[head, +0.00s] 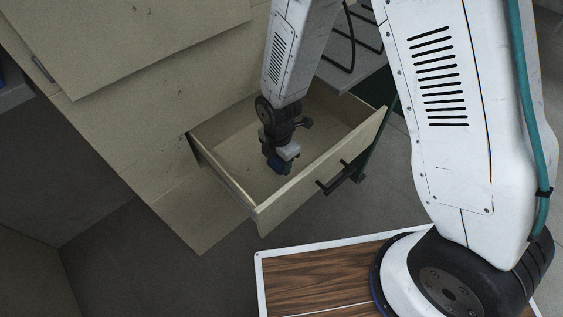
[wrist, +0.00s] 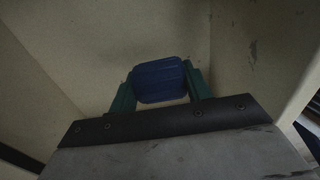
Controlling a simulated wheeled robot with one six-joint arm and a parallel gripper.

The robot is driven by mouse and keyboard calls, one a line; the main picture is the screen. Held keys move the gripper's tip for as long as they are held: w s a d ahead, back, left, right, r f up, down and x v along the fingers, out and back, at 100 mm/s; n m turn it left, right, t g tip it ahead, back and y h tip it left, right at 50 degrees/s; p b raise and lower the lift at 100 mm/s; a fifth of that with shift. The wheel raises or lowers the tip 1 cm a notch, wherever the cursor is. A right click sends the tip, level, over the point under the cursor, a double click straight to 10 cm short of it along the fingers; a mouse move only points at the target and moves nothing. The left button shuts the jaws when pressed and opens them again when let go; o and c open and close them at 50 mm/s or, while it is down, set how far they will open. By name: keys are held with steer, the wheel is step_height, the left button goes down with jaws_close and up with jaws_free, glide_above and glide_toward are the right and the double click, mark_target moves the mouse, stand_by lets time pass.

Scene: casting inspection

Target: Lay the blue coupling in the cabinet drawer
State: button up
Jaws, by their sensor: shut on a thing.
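The blue coupling (wrist: 160,80) is held between the two green fingers of my gripper (wrist: 158,90) in the wrist view. In the head view my gripper (head: 281,164) points down inside the open cabinet drawer (head: 234,187), and the blue coupling shows only as a small dark patch at its tip. The drawer's beige walls and floor surround the coupling in the wrist view. I cannot tell whether the coupling touches the drawer floor. No other thing shows in the drawer.
The beige cabinet (head: 150,110) stands at the left behind the drawer. The drawer front has a black handle (head: 343,177). A grey surface with a black wire rack (head: 352,50) lies behind my arm. Bare floor (head: 150,260) shows at the lower left.

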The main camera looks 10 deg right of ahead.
mark_target(279, 179)
steer(key=shift+f, duration=3.45)
steer(key=shift+f, duration=0.15)
steer(key=o, duration=1.1)
steer(key=shift+c, duration=0.2)
